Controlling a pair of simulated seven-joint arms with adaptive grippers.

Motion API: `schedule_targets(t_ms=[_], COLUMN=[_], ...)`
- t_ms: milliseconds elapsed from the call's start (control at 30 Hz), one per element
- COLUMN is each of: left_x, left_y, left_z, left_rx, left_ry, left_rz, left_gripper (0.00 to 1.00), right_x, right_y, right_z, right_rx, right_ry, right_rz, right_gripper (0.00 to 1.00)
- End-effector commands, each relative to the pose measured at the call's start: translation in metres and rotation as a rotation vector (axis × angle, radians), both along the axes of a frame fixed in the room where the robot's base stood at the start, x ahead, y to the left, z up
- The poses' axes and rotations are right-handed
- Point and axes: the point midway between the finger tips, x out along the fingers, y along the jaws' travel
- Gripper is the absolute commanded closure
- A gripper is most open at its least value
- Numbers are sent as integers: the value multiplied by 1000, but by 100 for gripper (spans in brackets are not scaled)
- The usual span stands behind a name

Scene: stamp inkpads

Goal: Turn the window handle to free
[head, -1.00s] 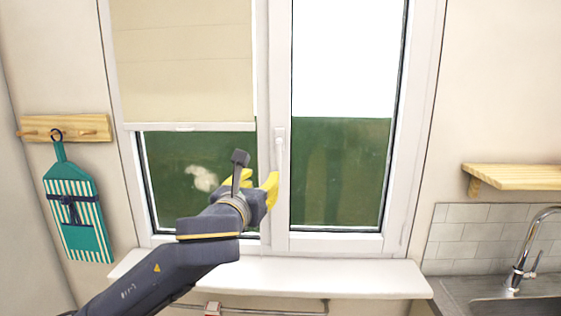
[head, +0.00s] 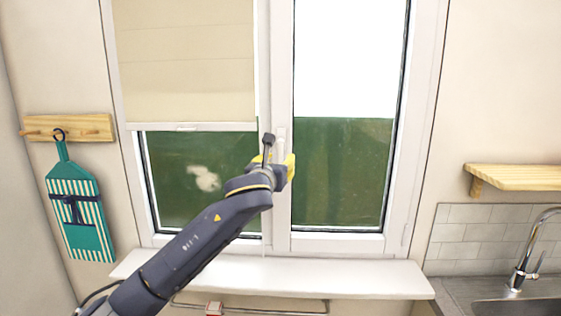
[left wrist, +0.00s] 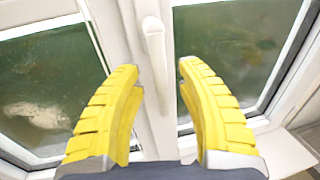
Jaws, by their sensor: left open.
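The white window handle (left wrist: 154,45) hangs straight down on the middle post between the two panes. In the head view only its upper part (head: 281,138) shows above my gripper. My left gripper (head: 274,161) is in front of the middle post. In the left wrist view its yellow fingers (left wrist: 156,68) are open, one on each side of the handle, with a gap on both sides. Whether the fingertips reach past the handle's depth I cannot tell. My right gripper is in neither view.
A white sill (head: 340,278) runs below the window. A beige blind (head: 185,65) covers the upper left pane. A wooden shelf (head: 515,178) and a tap (head: 530,245) are at the right. A striped teal board (head: 78,210) hangs at the left.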

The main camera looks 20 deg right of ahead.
Motion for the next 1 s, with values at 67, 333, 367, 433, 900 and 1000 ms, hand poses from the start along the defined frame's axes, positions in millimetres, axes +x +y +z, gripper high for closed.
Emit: schedule_targets(t_ms=[67, 333, 367, 433, 900, 1000], left_x=[5, 14, 14, 14, 14, 14], left_y=[-3, -9, -9, -9, -9, -9], left_z=[0, 0, 0, 0, 0, 0], left_rx=[1, 0, 0, 0, 0, 0], left_ry=[1, 1, 1, 1, 0, 0], left_rz=[0, -1, 0, 0, -1, -1], left_gripper=[63, 63, 63, 63, 89, 100], right_x=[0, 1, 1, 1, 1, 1], right_y=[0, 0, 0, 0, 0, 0], right_z=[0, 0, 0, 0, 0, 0], right_rx=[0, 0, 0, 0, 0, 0], right_ry=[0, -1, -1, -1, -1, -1], right_rz=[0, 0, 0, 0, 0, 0], right_gripper=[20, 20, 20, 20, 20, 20])
